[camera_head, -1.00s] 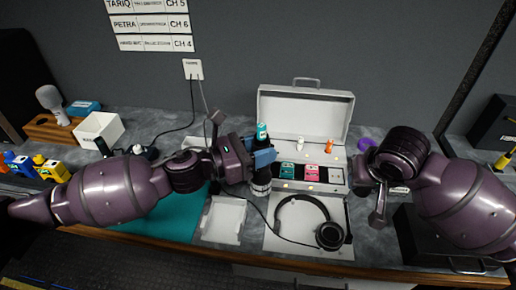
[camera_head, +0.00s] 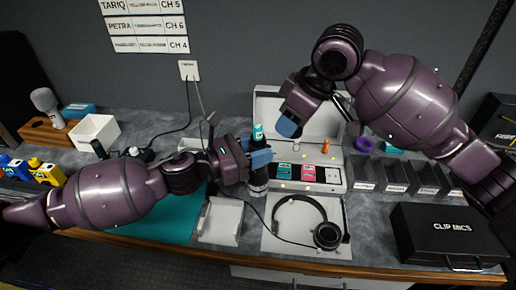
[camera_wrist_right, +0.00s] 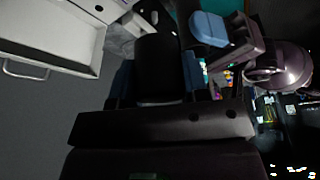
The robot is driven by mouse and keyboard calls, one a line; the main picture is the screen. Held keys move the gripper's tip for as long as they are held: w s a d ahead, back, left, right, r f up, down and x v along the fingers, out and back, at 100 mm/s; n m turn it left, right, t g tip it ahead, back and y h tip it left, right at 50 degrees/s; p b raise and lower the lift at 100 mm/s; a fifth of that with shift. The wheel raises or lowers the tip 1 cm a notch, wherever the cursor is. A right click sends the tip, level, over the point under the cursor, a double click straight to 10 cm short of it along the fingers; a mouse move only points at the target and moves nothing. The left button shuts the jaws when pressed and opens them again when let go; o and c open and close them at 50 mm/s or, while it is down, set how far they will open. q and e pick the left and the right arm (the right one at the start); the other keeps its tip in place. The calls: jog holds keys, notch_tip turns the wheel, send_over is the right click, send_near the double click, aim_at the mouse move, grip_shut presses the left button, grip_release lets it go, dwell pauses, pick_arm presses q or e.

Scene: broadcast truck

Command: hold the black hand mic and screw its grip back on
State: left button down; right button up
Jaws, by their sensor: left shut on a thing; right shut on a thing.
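The black hand mic (camera_head: 258,178) stands upright in my left gripper (camera_head: 260,158), which is shut on it above the bench. Its upper end shows teal (camera_head: 258,132); a lighter band shows lower down. My right gripper (camera_head: 289,124) is just above and right of the mic's upper end, with blue fingertips. In the head view that piece is hidden by the gripper. A blue fingertip of my left gripper (camera_wrist_right: 209,29) shows close by in the wrist view. I cannot tell whether grip and mic touch.
An open white case (camera_head: 335,172) with small coloured packs stands behind. Headphones (camera_head: 327,235) lie on a white mat at the front, beside a white tray (camera_head: 221,222). A black CLIP MICS case (camera_head: 449,235) and a divided tray (camera_head: 410,176) are at right.

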aim_at(257, 126)
jog(key=a+r+n, duration=0.1)
jog(key=a, duration=0.1)
jog(key=s+a+r+n+g, duration=0.1)
jog(key=a+r, duration=0.1)
jog(key=a, duration=0.1)
jog(key=a+r+n, duration=0.2)
jog(key=shift+s+a+r+g, duration=0.15)
jog(key=shift+s+r+g, duration=0.05)
jog(key=shift+s+g, duration=0.1)
jog(key=shift+f, duration=0.1)
jog(key=shift+f, duration=1.95)
jog(key=shift+y, duration=0.3)
jog(key=shift+f, duration=0.85)
jog(key=shift+f, duration=0.55)
